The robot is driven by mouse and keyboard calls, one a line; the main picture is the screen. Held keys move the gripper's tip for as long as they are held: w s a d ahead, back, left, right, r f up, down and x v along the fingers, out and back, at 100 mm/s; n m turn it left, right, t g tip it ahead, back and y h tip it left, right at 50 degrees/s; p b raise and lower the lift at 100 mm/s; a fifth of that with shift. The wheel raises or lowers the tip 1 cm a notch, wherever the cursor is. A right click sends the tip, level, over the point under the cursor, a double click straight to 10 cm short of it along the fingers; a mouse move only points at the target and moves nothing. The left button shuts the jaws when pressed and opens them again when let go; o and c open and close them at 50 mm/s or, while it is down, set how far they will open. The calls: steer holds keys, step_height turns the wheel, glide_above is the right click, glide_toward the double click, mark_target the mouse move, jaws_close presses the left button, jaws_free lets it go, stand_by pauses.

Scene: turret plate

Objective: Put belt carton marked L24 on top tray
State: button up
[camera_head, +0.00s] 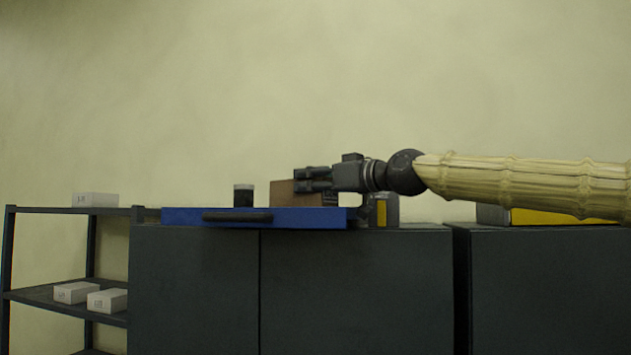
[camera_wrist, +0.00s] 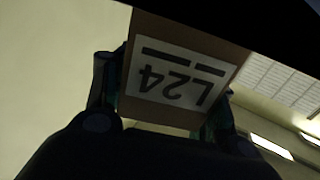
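The brown belt carton (camera_head: 292,195) is at my gripper (camera_head: 312,180), at the blue tray on top of the dark cabinet. In the wrist view the carton (camera_wrist: 180,75) fills the space between my two fingers, and its white label reads L24, upside down. The fingers lie against its two sides, so my gripper is shut on it. The blue tray (camera_head: 185,216) has a dark handle on its front. The carton's bottom edge is hidden behind the tray's front wall, so I cannot tell whether it touches the tray floor.
A grey and yellow box (camera_head: 383,209) is to the right, below my wrist. A dark shelf rack (camera_head: 45,293) at left holds white cartons (camera_head: 95,200). The wall behind is bare.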

steer(key=o, duration=0.3)
steer(key=shift+d, duration=0.1)
steer(key=shift+s+d+r, duration=0.15)
steer(key=shift+s+r, duration=0.05)
steer(key=shift+s, duration=0.1)
steer(key=shift+f, duration=0.15)
steer(key=shift+s+d+b, duration=0.1)
steer(key=shift+d+b, duration=0.2)
steer(key=shift+b, duration=0.15)
steer(key=b+v, duration=0.5)
steer(key=v, duration=0.6)
steer(key=shift+s, duration=0.15)
